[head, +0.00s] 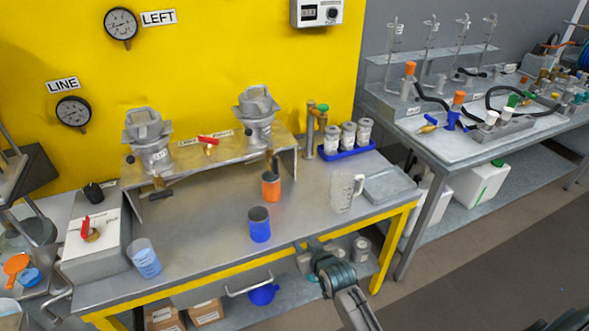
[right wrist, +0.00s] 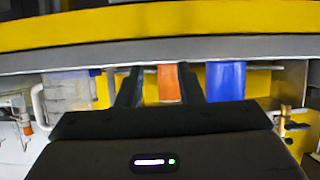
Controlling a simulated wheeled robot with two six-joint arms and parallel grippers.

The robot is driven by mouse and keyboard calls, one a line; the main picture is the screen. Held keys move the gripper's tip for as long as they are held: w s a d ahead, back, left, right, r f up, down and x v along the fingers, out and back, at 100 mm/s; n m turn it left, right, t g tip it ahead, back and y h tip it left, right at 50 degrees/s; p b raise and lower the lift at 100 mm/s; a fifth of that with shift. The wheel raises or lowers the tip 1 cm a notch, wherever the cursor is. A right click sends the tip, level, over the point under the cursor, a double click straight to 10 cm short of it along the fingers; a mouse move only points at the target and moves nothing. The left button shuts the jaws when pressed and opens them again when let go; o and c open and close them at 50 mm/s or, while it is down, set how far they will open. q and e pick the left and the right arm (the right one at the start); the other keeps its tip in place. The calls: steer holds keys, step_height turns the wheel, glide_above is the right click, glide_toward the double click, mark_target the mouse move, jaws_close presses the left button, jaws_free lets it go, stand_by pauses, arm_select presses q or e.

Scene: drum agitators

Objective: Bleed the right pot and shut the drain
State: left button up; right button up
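The right pot (head: 257,112) is a grey metal pot on the raised metal shelf at the back of the bench. A drain with a dark handle (head: 275,163) hangs below it. An orange cup (head: 271,187) stands on the bench below that drain. A red-handled valve (head: 208,141) sits on the shelf between the right pot and the left pot (head: 147,138). My right gripper (head: 308,246) is at the bench's front edge, apart from the pot. In the right wrist view its fingers (right wrist: 160,85) are spread and empty, with the orange cup beyond. My left gripper is not visible.
A blue cup (head: 259,224), a clear jug (head: 345,192) and a grey tray (head: 390,186) stand on the bench. A blue rack (head: 347,152) holds jars behind them. A beaker (head: 144,259) is at the left front. Bare bench lies between beaker and blue cup.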

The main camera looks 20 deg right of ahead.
mark_target(276, 162)
steer(key=w+a+r+t, duration=0.1)
steer(key=w+r+t, duration=0.3)
steer(key=r, duration=0.5)
steer(key=w+a+r+t, duration=0.1)
steer(key=w+r, duration=0.4)
steer(key=r, duration=0.4)
steer(key=w, duration=0.3)
steer(key=w+p, duration=0.1)
steer(key=w, duration=0.2)
steer(key=w+p, duration=0.1)
steer(key=w, duration=0.3)
steer(key=shift+w+f, duration=0.1)
steer(key=shift+f, duration=0.2)
steer(key=shift+c, duration=0.4)
jaws_close()
